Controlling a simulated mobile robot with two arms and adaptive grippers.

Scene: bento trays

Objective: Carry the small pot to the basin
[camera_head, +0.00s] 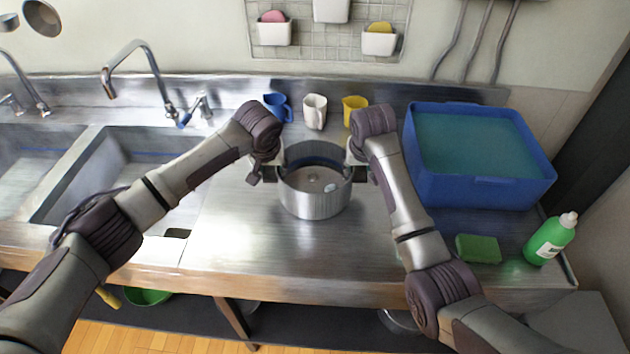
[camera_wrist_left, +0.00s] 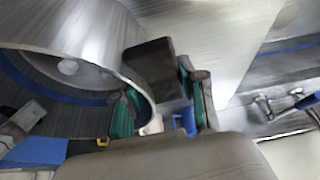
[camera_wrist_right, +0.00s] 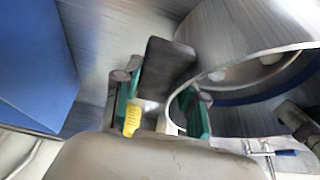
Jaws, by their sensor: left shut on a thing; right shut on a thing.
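The small steel pot (camera_head: 315,200) is upright at the middle of the counter in the head view. I cannot tell whether its bottom touches the counter. My left gripper (camera_head: 267,173) is shut on the pot's left black handle, which shows in the left wrist view (camera_wrist_left: 150,60). My right gripper (camera_head: 361,173) is shut on the right black handle, which shows in the right wrist view (camera_wrist_right: 168,62). The blue basin (camera_head: 480,195), filled with blue-green water, stands to the right of the pot, apart from it.
A blue mug (camera_head: 277,106), a white mug (camera_head: 315,111) and a yellow mug (camera_head: 354,109) stand behind the pot. A green sponge (camera_head: 478,249) and a green bottle (camera_head: 551,239) are in front of the basin. A sink (camera_head: 95,170) is at left. The counter before the pot is clear.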

